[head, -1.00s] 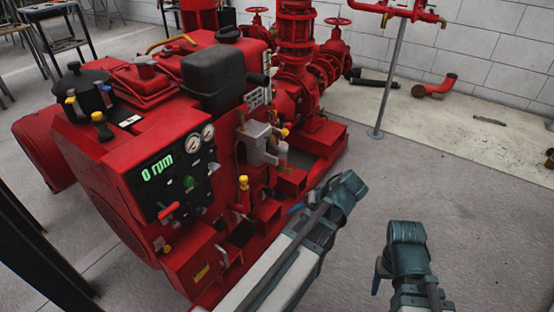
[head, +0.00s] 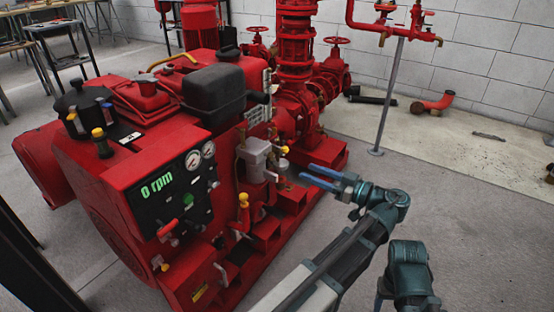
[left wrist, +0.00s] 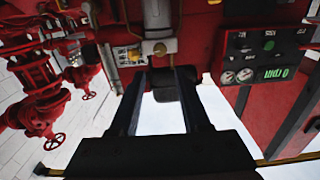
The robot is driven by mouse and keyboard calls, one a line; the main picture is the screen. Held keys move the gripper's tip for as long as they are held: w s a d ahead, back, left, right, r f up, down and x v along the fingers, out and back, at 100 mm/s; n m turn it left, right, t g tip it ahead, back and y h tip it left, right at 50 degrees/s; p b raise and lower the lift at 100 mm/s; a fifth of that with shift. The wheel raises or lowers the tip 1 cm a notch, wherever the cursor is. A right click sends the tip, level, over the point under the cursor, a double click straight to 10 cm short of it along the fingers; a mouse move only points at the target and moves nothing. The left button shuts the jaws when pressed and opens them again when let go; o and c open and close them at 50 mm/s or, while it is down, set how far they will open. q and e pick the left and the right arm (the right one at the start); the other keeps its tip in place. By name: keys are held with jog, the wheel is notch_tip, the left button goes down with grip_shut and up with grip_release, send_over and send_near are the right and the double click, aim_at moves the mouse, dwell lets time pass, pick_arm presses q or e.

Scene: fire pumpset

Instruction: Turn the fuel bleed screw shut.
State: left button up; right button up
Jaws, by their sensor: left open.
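My left gripper (head: 322,178) is open and empty, its two blue fingers pointing left toward the engine's side. A grey filter-like housing (head: 256,160) is fixed there, with a small yellow-topped fitting (head: 284,150) at its right. I cannot tell for sure which fitting is the fuel bleed screw. My right arm is at the lower right; its gripper (head: 380,292) is mostly hidden.
The red engine (head: 150,180) has a control panel (head: 175,190) reading 0 rpm. A yellow-topped fitting (head: 244,198) stands up at its front side. Red valves and pipes (head: 300,80) rise behind. A grey post (head: 390,95) stands at the right. The floor between is clear.

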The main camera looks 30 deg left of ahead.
aim_at(273, 157)
pick_arm(q)
jog(key=a, duration=0.8)
jog(key=w+a, duration=0.1)
jog(key=a, duration=0.3)
jog(key=shift+a, duration=0.1)
grip_shut()
